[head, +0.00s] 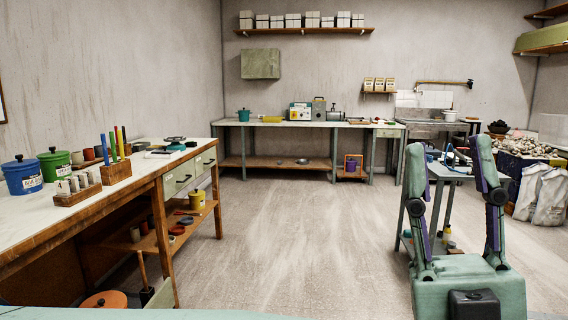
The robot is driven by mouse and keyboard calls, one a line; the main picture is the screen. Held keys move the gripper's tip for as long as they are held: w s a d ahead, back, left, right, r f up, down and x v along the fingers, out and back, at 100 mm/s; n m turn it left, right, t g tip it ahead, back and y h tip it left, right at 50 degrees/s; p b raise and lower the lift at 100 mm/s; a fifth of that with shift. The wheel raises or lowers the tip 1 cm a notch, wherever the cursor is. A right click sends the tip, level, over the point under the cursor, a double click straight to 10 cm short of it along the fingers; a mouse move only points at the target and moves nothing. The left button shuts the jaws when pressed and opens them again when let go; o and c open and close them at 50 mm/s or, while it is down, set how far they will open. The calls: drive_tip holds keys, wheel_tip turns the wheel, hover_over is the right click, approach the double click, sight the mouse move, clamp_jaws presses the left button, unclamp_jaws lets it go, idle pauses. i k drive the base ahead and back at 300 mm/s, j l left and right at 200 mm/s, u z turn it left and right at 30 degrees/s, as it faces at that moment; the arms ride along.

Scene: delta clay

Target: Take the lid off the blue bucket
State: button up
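The blue bucket (24,182) stands at the left end of the workbench on the left of the head view. It has a white label, and its dark blue lid (18,164) with a dark knob sits on top. My gripper (448,165) is at the lower right, fingers pointing up in the picture and spread wide apart. It is open and looks empty, far to the right of the bucket.
A green lidded bucket (54,163) stands just right of the blue one. The middle floor (290,230) is clear.

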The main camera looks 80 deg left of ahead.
sight(20, 162)
drive_tip(key=u, duration=3.2)
drive_tip(key=i+l+u, duration=0.15)
drive_tip(key=u, duration=0.3)
drive_tip(key=i+l+u, duration=0.25)
drive_tip(key=u, duration=0.25)
drive_tip(key=i+l, duration=0.15)
drive_tip(key=l, duration=0.1)
